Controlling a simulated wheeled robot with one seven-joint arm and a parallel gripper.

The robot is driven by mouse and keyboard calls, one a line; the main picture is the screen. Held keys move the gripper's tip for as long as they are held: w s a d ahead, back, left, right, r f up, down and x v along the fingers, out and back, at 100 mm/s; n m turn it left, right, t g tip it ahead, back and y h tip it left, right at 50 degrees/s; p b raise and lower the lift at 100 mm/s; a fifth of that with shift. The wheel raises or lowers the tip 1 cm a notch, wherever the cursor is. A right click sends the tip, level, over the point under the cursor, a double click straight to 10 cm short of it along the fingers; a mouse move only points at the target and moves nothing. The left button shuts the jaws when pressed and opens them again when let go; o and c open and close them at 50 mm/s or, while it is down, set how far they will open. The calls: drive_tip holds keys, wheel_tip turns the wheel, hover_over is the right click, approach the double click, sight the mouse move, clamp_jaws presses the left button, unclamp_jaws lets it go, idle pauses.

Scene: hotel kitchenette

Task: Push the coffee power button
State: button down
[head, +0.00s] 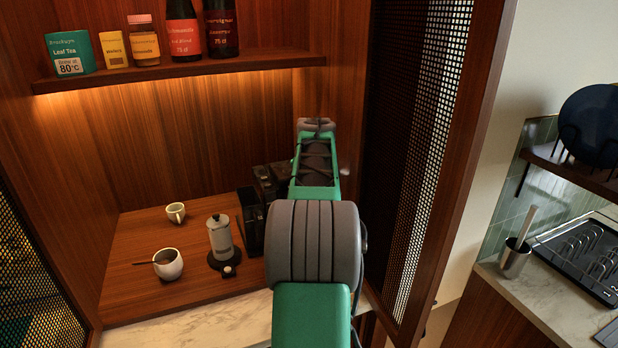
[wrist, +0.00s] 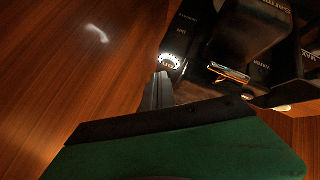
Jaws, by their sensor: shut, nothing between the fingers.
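The coffee machine (head: 252,222) is a black appliance in the wooden cabinet, largely hidden behind my arm in the head view. In the wrist view its dark body (wrist: 255,30) fills the upper right. A round power button (wrist: 170,61) with a bright white lit ring sits on its black panel. My gripper (wrist: 161,77) is shut and empty, its grey fingertips just below the button in the picture. I cannot tell whether they touch it. The head view does not show the fingertips or the button.
A shelf (head: 180,70) with bottles and tins is above. A mesh door (head: 420,150) stands close on the right. The cabinet floor's left side has free room.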

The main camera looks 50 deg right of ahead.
idle(0.5)
drive_tip(key=shift+f+b, duration=0.45)
drive_tip(key=shift+f, duration=0.15)
idle(0.3)
drive_tip(key=shift+r, duration=0.6)
drive_tip(key=shift+r+p, duration=0.1)
drive_tip(key=shift+p, duration=0.25)
wheel_tip(320, 180, up, 6)
drive_tip(key=p, duration=0.3)
drive_tip(key=shift+p, duration=0.4)
